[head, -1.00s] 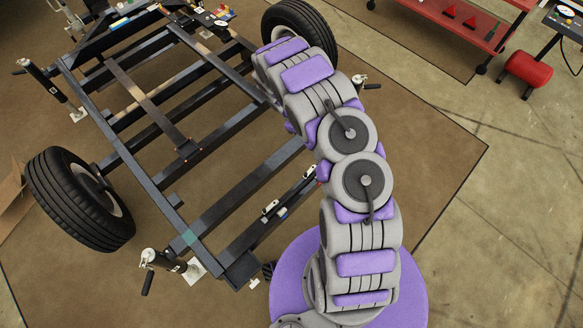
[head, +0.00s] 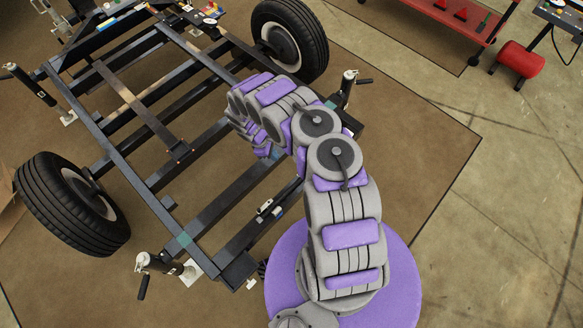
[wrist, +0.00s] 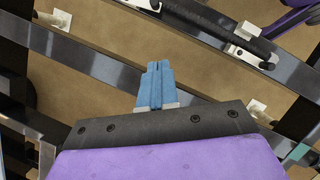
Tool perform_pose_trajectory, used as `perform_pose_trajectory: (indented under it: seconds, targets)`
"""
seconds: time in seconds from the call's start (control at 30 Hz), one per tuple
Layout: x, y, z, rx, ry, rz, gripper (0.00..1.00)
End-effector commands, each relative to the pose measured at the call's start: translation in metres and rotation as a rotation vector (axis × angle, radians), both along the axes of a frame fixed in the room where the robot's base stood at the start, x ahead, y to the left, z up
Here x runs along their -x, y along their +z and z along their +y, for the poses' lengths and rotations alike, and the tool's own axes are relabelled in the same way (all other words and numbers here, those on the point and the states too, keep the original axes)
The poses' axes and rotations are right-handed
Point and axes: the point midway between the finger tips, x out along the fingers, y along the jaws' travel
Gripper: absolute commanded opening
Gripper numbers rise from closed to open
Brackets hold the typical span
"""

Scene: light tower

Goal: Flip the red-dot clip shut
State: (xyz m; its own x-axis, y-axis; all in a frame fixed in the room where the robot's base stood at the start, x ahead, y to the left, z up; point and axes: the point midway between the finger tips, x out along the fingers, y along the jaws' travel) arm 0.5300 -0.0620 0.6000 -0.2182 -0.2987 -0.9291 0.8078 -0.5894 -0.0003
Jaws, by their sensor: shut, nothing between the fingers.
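My gripper (wrist: 158,68) shows in the wrist view as two blue fingers pressed together, empty, above the dark metal frame. In the head view my own arm hides its fingertips. A small pale clip-like fitting (wrist: 241,51) sits on the frame bar to the right of the fingers, apart from them. Another pale fitting (wrist: 146,4) is at the top edge. In the head view small pale fittings (head: 265,208) lie on the near cross bar. I cannot make out a red dot on any of them, nor which is the red-dot clip.
The black trailer frame (head: 118,165) has open gaps between its bars. Tyres stand at the left (head: 62,205) and the far side (head: 290,42). A jack post (head: 165,265) stands at the near corner. A red cart (head: 440,20) is far off; open floor lies right.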

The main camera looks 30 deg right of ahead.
Motion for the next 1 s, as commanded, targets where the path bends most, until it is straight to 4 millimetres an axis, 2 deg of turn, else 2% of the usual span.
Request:
perform_pose_trajectory:
  seconds: [0.17, 0.27, 0.77, 1.0]
  targets:
    - [0.002, -0.006, -0.001, 0.0, -0.001, 0.002, 0.0]
    - [0.004, -0.017, -0.005, -0.001, -0.001, 0.003, 0.0]
    - [0.024, -0.098, -0.031, 0.001, -0.001, 0.004, 0.0]
    - [0.04, -0.094, -0.053, 0.002, -0.001, 0.004, 0.0]
